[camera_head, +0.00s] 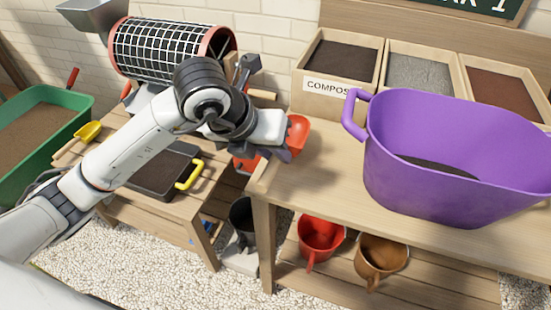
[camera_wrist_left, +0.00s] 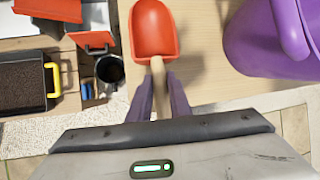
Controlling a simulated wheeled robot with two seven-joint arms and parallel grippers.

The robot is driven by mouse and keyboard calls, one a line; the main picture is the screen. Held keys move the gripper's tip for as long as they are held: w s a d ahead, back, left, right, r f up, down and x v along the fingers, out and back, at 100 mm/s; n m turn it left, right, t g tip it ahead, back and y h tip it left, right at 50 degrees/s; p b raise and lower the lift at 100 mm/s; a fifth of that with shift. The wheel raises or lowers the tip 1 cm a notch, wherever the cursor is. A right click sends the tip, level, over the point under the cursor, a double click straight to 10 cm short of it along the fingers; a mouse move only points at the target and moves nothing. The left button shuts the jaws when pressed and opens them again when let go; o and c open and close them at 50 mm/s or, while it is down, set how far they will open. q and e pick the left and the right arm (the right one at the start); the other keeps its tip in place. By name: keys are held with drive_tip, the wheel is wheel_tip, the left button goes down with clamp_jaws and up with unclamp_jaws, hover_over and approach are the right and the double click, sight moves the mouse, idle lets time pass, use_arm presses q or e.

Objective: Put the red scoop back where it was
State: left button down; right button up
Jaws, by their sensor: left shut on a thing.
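The red scoop (camera_wrist_left: 153,28) has its empty-looking bowl pointing away from my wrist in the left wrist view. My left gripper (camera_wrist_left: 160,88) is shut on its pale wooden handle. In the head view the scoop (camera_head: 299,130) shows partly behind my left gripper (camera_head: 284,148), at the left end of the wooden bench (camera_head: 330,165). I cannot tell whether the bowl touches the bench top. My right gripper is in neither view.
A large purple tub (camera_head: 450,165) with dark soil stands right of the scoop. Behind it are bins of material, one labelled compost (camera_head: 330,85). A mesh drum (camera_head: 165,50) and a black tray (camera_head: 158,172) are on the left. Bare bench lies between scoop and tub.

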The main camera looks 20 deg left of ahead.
use_arm(q)
wheel_tip(320, 180, down, 2)
drive_tip(key=shift+f, duration=0.15)
drive_tip(key=c, duration=1.6)
unclamp_jaws()
drive_tip(key=p+v, duration=0.1)
drive_tip(key=v, duration=1.1)
